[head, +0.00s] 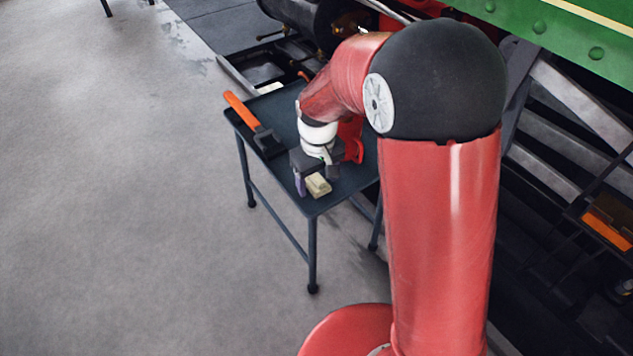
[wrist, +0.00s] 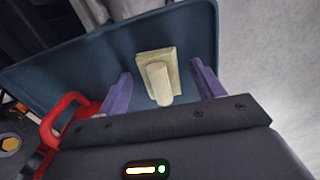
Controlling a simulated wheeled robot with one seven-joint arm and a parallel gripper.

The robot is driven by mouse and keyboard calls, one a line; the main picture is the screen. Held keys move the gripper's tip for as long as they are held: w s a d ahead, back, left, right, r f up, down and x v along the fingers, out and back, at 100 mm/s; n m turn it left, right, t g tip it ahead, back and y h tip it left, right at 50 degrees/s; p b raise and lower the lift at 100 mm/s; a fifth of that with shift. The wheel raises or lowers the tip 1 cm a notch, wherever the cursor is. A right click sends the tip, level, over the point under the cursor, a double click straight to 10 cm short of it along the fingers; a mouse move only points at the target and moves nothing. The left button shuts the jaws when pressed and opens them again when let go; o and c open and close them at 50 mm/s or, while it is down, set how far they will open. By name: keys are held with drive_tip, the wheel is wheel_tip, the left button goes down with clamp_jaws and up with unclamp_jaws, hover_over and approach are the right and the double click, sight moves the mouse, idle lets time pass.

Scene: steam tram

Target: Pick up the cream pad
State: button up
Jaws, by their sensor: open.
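The cream pad (head: 317,185) lies near the front corner of the dark table. It has a square base with a raised, rounded grip on top. In the wrist view the pad (wrist: 158,78) sits between the two purple fingers of my gripper (wrist: 160,90), with a gap on each side. My gripper (head: 315,182) is open, pointing down at the pad in the head view. I cannot tell exactly how far the fingertips are above the tabletop.
The dark table (head: 334,196) also carries an orange-handled brush-like tool (head: 256,125) at its left side. A red-handled item (wrist: 62,118) is left of my gripper in the wrist view. The green and black tram (head: 575,30) stands behind and right. Grey floor (head: 120,200) is clear at left.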

sight(318, 178)
drive_tip(key=c, duration=1.1)
drive_tip(key=shift+o, duration=0.2)
drive_tip(key=shift+r, duration=0.1)
wheel_tip(318, 178, up, 20)
drive_tip(key=p, duration=0.2)
